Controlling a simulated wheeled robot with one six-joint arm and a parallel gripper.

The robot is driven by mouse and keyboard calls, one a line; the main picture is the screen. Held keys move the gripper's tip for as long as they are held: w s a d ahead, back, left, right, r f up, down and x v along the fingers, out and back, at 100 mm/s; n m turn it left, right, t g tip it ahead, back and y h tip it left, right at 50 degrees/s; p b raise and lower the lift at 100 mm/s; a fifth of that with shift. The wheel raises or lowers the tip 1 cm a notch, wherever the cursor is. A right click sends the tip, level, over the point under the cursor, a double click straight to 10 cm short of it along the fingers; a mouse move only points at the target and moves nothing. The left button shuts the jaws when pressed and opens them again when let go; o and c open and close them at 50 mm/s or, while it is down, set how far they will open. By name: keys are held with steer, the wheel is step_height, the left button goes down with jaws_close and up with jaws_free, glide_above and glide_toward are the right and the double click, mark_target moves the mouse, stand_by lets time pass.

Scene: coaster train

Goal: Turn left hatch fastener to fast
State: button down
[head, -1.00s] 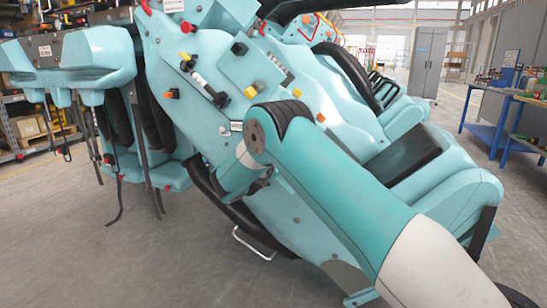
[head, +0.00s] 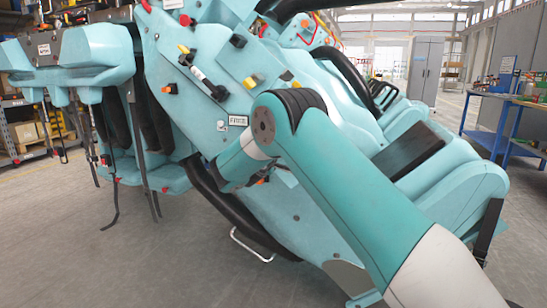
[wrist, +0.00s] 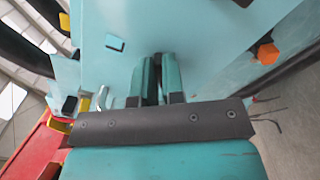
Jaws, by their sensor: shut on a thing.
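My gripper (wrist: 160,80) is seen in the wrist view with its two teal fingers close together, tips against the pale teal panel (wrist: 205,45) of the coaster car. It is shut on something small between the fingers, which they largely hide. I take this to be the left hatch fastener, but its turned position cannot be read. In the head view my arm's elbow and forearm cover the gripper, low on the side of the teal car (head: 330,115).
A black tube (head: 215,205) and thin metal handle (head: 250,246) lie low on the car. Blue workbenches (head: 510,125) stand far right. The floor at left front is clear.

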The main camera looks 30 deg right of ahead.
steer(key=shift+a+f+m+b, duration=0.1)
steer(key=shift+f+m+b, duration=0.05)
steer(key=shift+m+b, duration=1.55)
steer(key=shift+f+m+b, duration=0.15)
steer(key=shift+m+b, duration=1.3)
steer(key=shift+m, duration=0.35)
steer(key=c, duration=1.2)
jaws_free()
steer(key=v, duration=1.7)
steer(key=shift+a, duration=0.2)
